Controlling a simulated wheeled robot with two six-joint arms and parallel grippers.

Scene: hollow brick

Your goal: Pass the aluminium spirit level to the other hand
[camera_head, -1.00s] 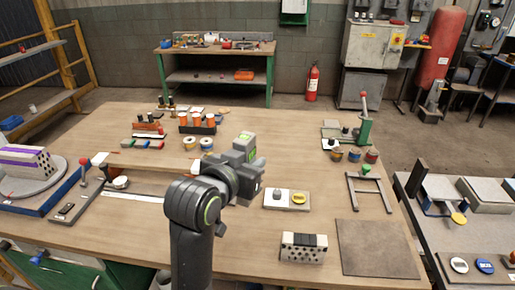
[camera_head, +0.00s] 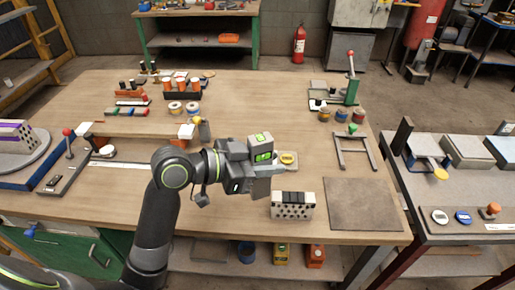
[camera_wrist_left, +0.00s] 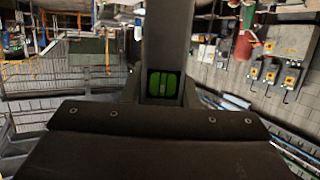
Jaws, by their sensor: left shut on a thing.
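The aluminium spirit level (camera_wrist_left: 167,40) shows in the left wrist view as a long grey bar running up from the jaws, with a green vial (camera_wrist_left: 163,84) near its base. My left gripper (camera_head: 259,168) is shut on it and holds it over the middle of the wooden bench. In the head view the level is hard to tell apart from the grey gripper parts. My right gripper is not in view.
A perforated brick (camera_head: 293,206) stands just below and right of the gripper, left of a grey-brown mat (camera_head: 362,204). Tins, spools and a green lever press (camera_head: 352,92) stand farther back.

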